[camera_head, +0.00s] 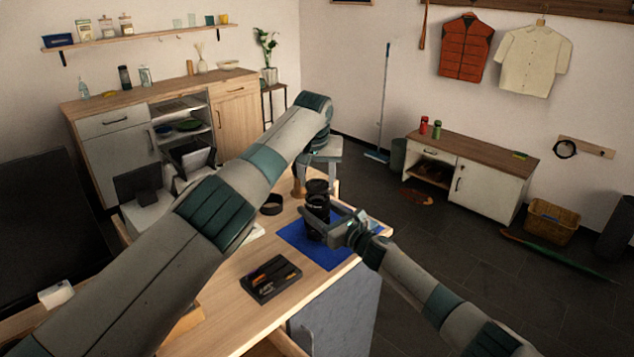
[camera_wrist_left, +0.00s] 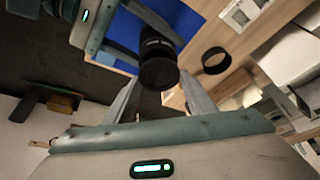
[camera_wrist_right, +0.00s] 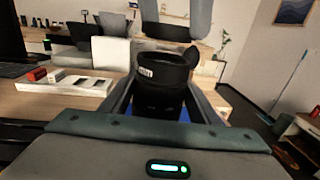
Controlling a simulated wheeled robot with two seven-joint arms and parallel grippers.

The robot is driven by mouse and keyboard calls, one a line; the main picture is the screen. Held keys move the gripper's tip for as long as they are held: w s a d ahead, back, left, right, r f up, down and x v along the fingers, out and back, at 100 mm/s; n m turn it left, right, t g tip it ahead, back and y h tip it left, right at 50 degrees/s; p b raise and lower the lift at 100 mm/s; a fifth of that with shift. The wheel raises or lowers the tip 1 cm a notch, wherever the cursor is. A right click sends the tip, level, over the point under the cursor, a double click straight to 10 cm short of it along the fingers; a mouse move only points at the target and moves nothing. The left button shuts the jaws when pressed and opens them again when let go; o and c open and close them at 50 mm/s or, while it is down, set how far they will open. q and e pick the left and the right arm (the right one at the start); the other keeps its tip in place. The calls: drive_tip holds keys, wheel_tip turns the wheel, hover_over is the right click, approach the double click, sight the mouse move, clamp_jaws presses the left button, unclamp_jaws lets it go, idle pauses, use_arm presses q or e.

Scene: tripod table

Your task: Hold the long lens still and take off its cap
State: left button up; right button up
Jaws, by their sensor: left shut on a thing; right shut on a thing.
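The long lens (camera_head: 317,208) is black and stands upright over the blue mat (camera_head: 330,255). My right gripper (camera_head: 325,222) is shut around its barrel, which also shows between the fingers in the right wrist view (camera_wrist_right: 160,98). My left gripper (camera_head: 319,168) reaches down from above and is shut on the round black cap (camera_head: 317,186). The cap appears just above the lens top, apart from it. In the left wrist view the cap (camera_wrist_left: 158,74) sits between the fingertips and hides part of the lens (camera_wrist_left: 153,38).
A dark ring (camera_head: 271,205) and a brown object (camera_head: 298,187) stand on the wooden table left of the mat. A black tray (camera_head: 271,279) with small items lies nearer. My left arm covers much of the table's left side.

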sight(318, 186)
use_arm(q)
drive_tip(key=shift+r, duration=1.7)
use_arm(e)
drive_tip(key=shift+f, duration=0.1)
drive_tip(key=o, duration=1.6)
drive_tip(key=shift+v, duration=5.95)
use_arm(q)
drive_tip(key=shift+d, duration=0.1)
use_arm(e)
drive_tip(key=shift+s+d, duration=0.1)
